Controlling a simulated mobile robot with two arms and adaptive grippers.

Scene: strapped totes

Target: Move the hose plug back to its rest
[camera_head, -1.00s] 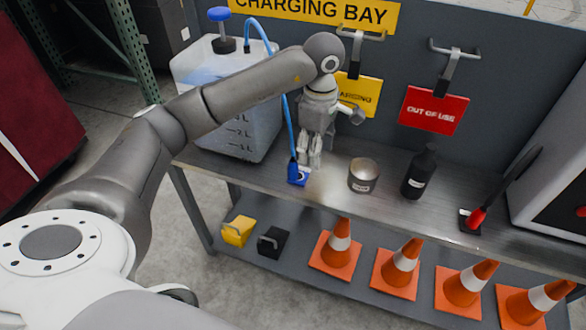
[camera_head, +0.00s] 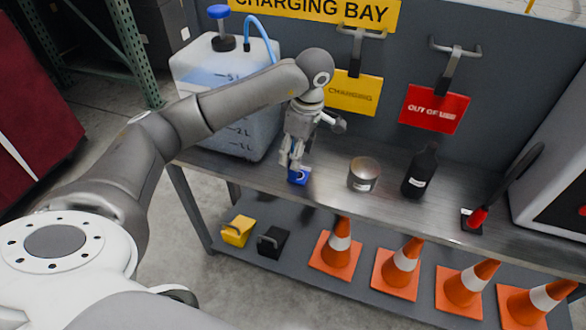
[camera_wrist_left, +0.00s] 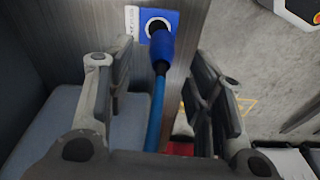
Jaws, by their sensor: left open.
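The blue hose plug (camera_wrist_left: 162,46) is on the end of a blue hose (camera_wrist_left: 154,110) in the left wrist view. It stands at the blue rest block (camera_wrist_left: 171,19), which has a white ring and a dark opening. I cannot tell whether the plug is seated in it. In the head view the blue rest block (camera_head: 299,176) is on the bench, and my gripper hides most of the plug. My left gripper (camera_head: 291,163) is open and close above the block. In the wrist view its fingers (camera_wrist_left: 168,85) are on either side of the hose, just short of the plug.
A translucent jug (camera_head: 235,105) stands left of my gripper. A metal tin (camera_head: 363,176) and a black bottle (camera_head: 420,172) stand to the right. A red-handled plug (camera_head: 477,217) on a black hose is farther right. Hooks hold a yellow sign (camera_head: 352,93) and a red sign (camera_head: 433,109) behind.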

